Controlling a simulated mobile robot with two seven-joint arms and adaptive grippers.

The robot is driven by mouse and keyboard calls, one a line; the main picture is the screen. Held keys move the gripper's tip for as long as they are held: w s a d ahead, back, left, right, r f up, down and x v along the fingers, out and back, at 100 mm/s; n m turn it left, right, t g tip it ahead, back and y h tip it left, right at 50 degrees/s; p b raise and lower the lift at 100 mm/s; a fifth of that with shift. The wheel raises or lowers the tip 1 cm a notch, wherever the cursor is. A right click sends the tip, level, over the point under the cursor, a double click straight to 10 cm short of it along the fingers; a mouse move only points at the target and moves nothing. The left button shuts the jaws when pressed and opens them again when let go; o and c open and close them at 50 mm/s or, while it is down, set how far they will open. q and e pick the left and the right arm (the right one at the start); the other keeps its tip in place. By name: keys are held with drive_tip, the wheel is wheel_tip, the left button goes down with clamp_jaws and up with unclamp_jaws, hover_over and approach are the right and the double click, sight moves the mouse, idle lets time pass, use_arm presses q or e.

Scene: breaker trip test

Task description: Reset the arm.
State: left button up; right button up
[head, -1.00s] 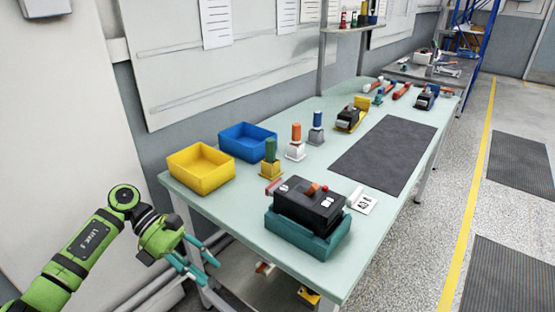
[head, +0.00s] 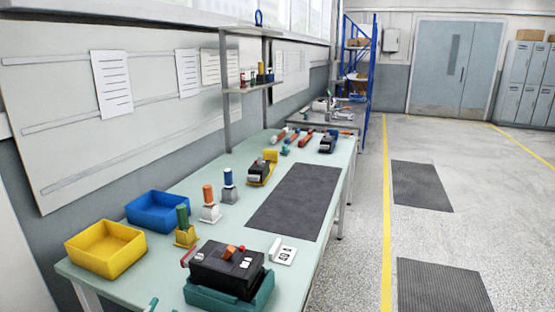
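Only a small teal fingertip of my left gripper (head: 151,304) shows at the bottom edge of the head view, by the near edge of the table. The rest of that gripper and its arm are out of frame, so its opening is hidden. My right gripper is not in view. A black breaker box (head: 225,267) with an orange lever (head: 231,250) sits in a teal holder (head: 262,293) at the near end of the table. The visible fingertip is apart from the holder, to its left.
The pale green table (head: 150,262) also bears a yellow bin (head: 105,250), a blue bin (head: 157,212), green, orange and blue-handled stamps, a white numbered card (head: 284,252) and a dark mat (head: 295,200). Another black device (head: 260,172) stands farther back. The floor to the right is open.

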use_arm(q)
drive_tip(key=s+f+n+g+y, duration=0.3)
drive_tip(key=s+f+n+g, duration=0.4)
drive_tip(key=s+f+n, duration=0.3)
drive_tip(key=s+d+f+n+g+h, duration=0.1)
drive_tip(key=s+d+f+g, duration=0.25)
drive_tip(key=s, duration=0.35)
drive_tip(key=s+d+f+n+g+h, duration=0.1)
drive_tip(key=s+d+f+n+g, duration=0.2)
drive_tip(key=s, duration=0.5)
wheel_tip(320, 180, down, 23)
drive_tip(key=s+a+m+g, duration=0.1)
drive_tip(key=s+a+g, duration=0.1)
drive_tip(key=s+a+f+g+p, duration=0.1)
drive_tip(key=s+a+f, duration=0.1)
drive_tip(key=s+f, duration=1.1)
drive_tip(key=s, duration=0.2)
drive_tip(key=shift+s+a+m, duration=0.15)
drive_tip(key=shift+s+m, duration=0.15)
